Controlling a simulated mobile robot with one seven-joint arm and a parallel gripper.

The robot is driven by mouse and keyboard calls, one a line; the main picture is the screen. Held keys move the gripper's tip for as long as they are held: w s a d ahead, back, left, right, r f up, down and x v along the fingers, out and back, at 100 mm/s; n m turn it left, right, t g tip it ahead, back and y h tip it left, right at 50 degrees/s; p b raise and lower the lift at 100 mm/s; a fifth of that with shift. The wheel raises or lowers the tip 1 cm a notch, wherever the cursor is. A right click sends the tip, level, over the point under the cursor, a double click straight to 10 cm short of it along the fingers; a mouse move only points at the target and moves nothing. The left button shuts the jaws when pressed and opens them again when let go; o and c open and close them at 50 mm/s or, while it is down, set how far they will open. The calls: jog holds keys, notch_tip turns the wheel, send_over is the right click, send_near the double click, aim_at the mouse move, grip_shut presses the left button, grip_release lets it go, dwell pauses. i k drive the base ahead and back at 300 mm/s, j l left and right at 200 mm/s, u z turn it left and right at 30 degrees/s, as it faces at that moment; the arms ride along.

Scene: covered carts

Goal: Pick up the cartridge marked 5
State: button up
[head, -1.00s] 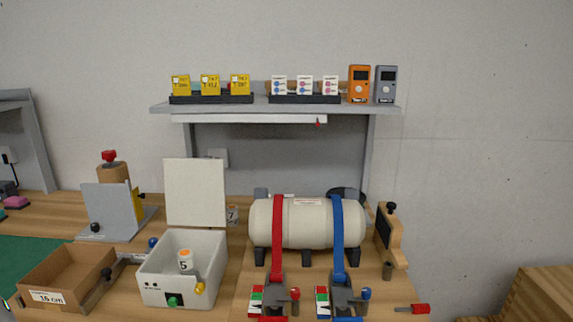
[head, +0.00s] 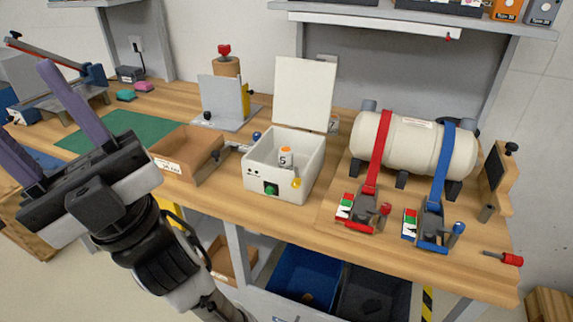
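The cartridge marked 5 (head: 286,157) is a small white cylinder with an orange top. It stands upright inside an open white box (head: 262,182), whose lid (head: 303,93) is raised at the back. The box has a green button on its front and a yellow knob at the front right corner. My gripper (head: 30,111) is at the left of the head view, well left of the box and apart from it. Its two purple-grey fingers are spread wide with nothing between them.
An empty brown tray (head: 197,160) sits left of the box, with a grey bracket stand (head: 224,105) behind it. A cream tank (head: 412,146) with red and blue straps lies to the right. A shelf (head: 420,17) runs above. A green mat (head: 120,132) lies at left.

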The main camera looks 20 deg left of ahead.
aim_at(285, 153)
jog(key=j+z, duration=0.1)
jog(key=j, duration=2)
jog(key=k+j+z, duration=0.15)
jog(key=j, duration=0.9)
jog(key=i+j, duration=0.1)
jog(key=i, duration=0.95)
